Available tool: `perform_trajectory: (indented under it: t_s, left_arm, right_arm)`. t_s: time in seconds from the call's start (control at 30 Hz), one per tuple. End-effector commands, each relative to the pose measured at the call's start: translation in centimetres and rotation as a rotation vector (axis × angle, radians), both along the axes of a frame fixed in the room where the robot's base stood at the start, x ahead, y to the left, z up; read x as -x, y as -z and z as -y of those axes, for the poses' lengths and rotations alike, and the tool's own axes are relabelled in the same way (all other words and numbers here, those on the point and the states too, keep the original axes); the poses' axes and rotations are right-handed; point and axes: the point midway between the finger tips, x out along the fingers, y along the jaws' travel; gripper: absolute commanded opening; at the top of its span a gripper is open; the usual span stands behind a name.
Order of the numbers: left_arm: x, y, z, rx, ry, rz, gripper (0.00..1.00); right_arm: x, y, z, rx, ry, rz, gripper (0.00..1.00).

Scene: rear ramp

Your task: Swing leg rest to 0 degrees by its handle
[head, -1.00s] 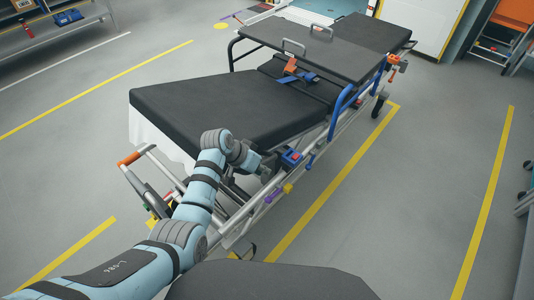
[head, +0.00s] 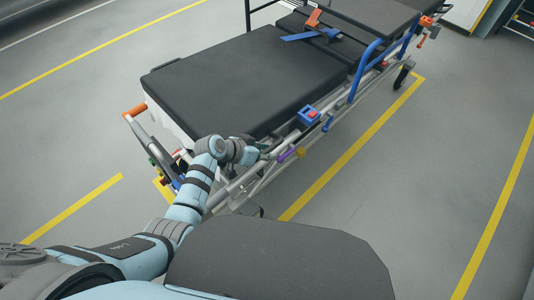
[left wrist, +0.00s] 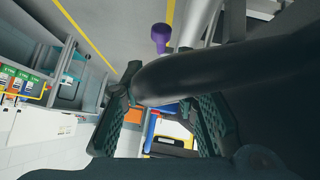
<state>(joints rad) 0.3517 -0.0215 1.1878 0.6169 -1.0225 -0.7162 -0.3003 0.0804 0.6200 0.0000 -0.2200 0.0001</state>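The leg rest (head: 245,85) is the black padded near section of the stretcher. It looks roughly flat in the head view, but its exact angle is hard to tell. My left gripper (head: 257,152) is at its near side edge, just above the side rail, and its fingers are small and partly hidden there. In the left wrist view, a thick dark curved bar (left wrist: 180,75), seemingly the handle, crosses in front of my left gripper (left wrist: 165,120). My right gripper is out of view.
An orange-ended bar (head: 135,110) sticks out at the stretcher's foot end. A blue-and-red box (head: 309,115) and a purple knob (head: 288,155) sit along the side rail. A blue side rail (head: 372,65) stands farther back. The floor (head: 440,165) to the right is clear.

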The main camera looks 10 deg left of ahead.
Motion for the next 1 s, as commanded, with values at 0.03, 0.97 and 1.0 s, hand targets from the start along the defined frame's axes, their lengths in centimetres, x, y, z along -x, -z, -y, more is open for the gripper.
perform_trajectory:
  t_s: [0.03, 0.97, 1.0]
  left_arm:
    - [0.0, 0.0, 0.1, 0.001, 0.002, -0.001, 0.35]
    - [6.0, -8.3, -6.1, 0.003, 0.003, -0.004, 0.35]
    - [6.0, -8.4, -6.1, 0.003, 0.003, -0.005, 0.35]
  right_arm:
    - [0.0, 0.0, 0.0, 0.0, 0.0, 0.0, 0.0]
    - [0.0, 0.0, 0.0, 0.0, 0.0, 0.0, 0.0]
    - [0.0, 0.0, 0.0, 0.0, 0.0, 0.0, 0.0]
